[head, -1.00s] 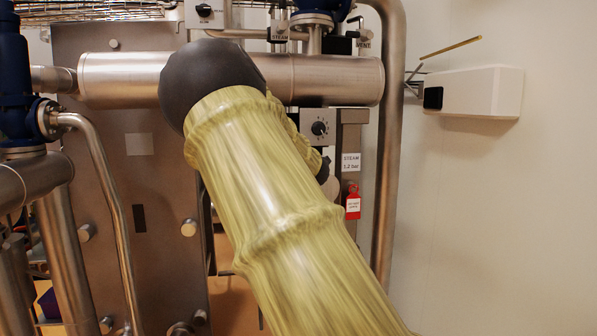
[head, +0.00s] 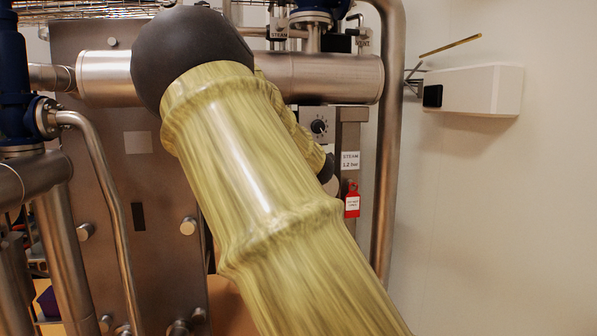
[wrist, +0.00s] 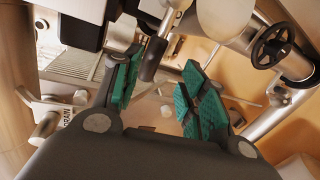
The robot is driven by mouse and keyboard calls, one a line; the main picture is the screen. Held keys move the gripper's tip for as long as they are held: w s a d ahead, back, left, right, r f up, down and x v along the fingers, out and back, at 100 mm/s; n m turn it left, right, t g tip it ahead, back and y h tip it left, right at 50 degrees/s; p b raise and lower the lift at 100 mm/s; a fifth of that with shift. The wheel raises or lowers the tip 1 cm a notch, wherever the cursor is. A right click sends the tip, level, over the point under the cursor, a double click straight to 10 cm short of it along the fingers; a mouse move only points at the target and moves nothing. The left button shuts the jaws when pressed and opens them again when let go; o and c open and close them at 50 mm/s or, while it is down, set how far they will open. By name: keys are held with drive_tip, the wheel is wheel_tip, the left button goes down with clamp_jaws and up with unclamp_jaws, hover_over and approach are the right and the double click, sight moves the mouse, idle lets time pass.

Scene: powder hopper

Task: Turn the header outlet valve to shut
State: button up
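The steam header (head: 325,78) is a horizontal steel pipe across the upper head view, partly hidden by my yellow-sleeved arm. No valve there is clearly labelled as the header outlet. In the wrist view my gripper (wrist: 160,78) is open, with green-padded fingers apart. A dark grey bar-like handle with a pale end (wrist: 152,60) stands at the fingertips, close beside the left finger; I cannot tell whether they touch. I cannot tell whether it belongs to the outlet valve. A black handwheel (wrist: 270,46) is on a pipe at the upper right. My gripper is hidden in the head view.
A dial box (head: 318,125), a "STEAM 1.2 bar" label (head: 350,161) and a red tag (head: 352,201) are right of my arm. A vertical pipe (head: 387,170) stands beyond them. A DRAIN label (wrist: 68,119) is at left in the wrist view. The right wall area is mostly free.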

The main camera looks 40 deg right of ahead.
drive_tip(key=v, duration=0.7)
drive_tip(key=shift+s, duration=0.15)
